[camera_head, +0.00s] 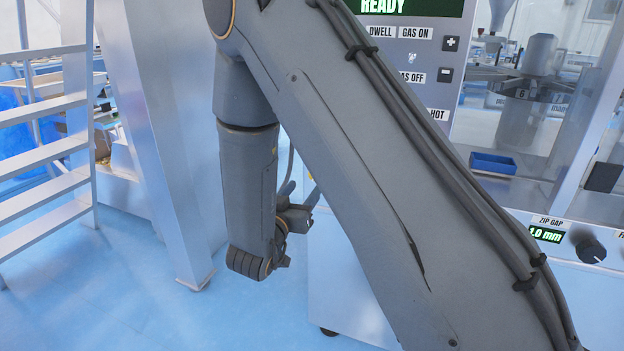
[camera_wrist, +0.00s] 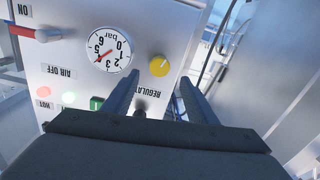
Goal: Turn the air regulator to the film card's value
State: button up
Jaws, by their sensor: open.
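The regulator knob (camera_wrist: 159,66) is yellow and round, on a pale panel in the wrist view, above an upside-down REGULATOR label. A round white bar gauge (camera_wrist: 110,50) sits to its left, also upside down. Its red needle points to the lower left, near the 4, though the small digits are hard to read. My gripper (camera_wrist: 159,80) is open and empty, its two fingers spread on either side of the knob's line, the knob appearing just beyond the fingertips. Contact cannot be judged. In the head view my arm hides the knob and gauge. I see no film card.
In the wrist view, a red-handled lever (camera_wrist: 40,34), an AIR OFF label, lamps and a green switch (camera_wrist: 97,103) share the panel. In the head view, a ZIP GAP dial (camera_head: 591,251) and blue tray (camera_head: 493,163) are right; a ladder (camera_head: 45,150) is left.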

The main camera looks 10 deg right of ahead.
jog(key=x, duration=0.7)
jog(key=shift+p, duration=0.4)
jog(key=shift+w, duration=0.1)
jog(key=c, duration=1.1)
